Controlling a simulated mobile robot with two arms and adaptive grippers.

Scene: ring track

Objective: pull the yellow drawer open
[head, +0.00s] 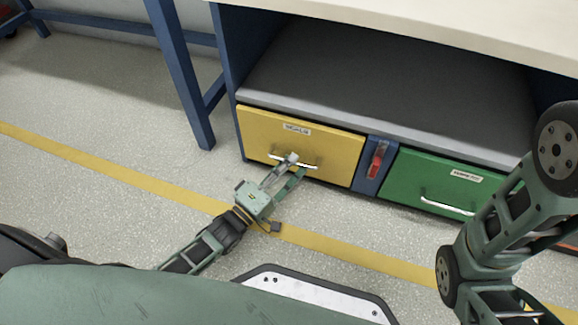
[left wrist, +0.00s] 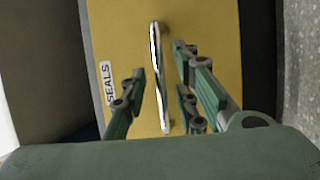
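The yellow drawer (head: 335,150) is at the lower left of the blue cabinet, its front in line with the cabinet. It has a silver bar handle (head: 312,166) and a white label that reads SEALS in the left wrist view. My left gripper (head: 295,166) is at the handle, covering part of it in the head view. In the left wrist view, the handle (left wrist: 158,100) lies between my spread left gripper fingers (left wrist: 161,72), with gaps on both sides. The yellow front (left wrist: 213,25) fills the background. My right arm shows at the right, but its gripper is not visible.
A green drawer (head: 440,181) with its own handle is to the right. A red latch or switch (head: 377,159) sits on the blue panel between the drawers. A blue table leg (head: 182,75) stands left of the cabinet. The floor before the yellow drawer is clear, crossed by a yellow line (head: 150,183).

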